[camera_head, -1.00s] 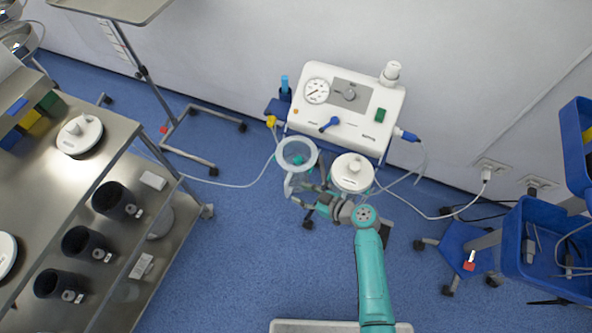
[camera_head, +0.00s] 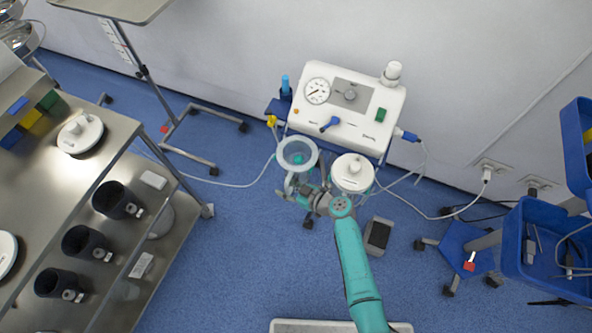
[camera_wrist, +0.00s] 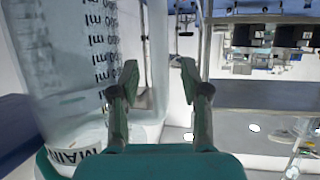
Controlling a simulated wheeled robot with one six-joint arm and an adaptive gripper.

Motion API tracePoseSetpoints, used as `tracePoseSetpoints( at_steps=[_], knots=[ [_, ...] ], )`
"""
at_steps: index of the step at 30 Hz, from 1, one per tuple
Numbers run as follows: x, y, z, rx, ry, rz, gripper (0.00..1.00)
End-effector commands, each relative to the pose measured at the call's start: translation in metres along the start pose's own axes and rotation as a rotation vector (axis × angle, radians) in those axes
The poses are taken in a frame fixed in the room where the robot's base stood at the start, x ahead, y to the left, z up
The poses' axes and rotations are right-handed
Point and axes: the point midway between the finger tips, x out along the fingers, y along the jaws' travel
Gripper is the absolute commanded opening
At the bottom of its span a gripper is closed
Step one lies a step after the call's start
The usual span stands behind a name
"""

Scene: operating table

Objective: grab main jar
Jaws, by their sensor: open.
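The main jar is a clear cylinder with an open round top (camera_head: 297,153), hanging at the front left of the white suction unit. In the wrist view the jar (camera_wrist: 75,75) fills the left side, with volume marks and the word MAIN at its foot. My gripper (camera_head: 303,189) is just in front of and below the jar's rim in the head view. Its two fingers (camera_wrist: 157,80) are apart with nothing between them. The left finger overlaps the jar's right edge in the wrist view; I cannot tell whether it touches.
A second jar with a white lid (camera_head: 352,173) stands right beside my gripper. The suction unit (camera_head: 348,105) is behind both. A tube runs left of the main jar. A steel cart (camera_head: 160,205) stands at the left; blue floor lies between.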

Motion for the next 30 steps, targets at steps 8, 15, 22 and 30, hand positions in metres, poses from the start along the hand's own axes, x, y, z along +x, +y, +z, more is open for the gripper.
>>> tracePoseSetpoints(
  at_steps=[8,15,22,30],
  knots=[
    [-0.0003,-0.0001,0.0002,0.0,0.0,0.0,0.0],
    [-0.0003,0.0002,-0.0005,-0.001,0.001,0.0,0.0],
    [-0.0006,0.0001,-0.0012,0.0,0.001,0.0,0.0],
    [-0.0038,0.0,-0.0089,-0.002,0.001,-0.001,0.0]
  ],
)
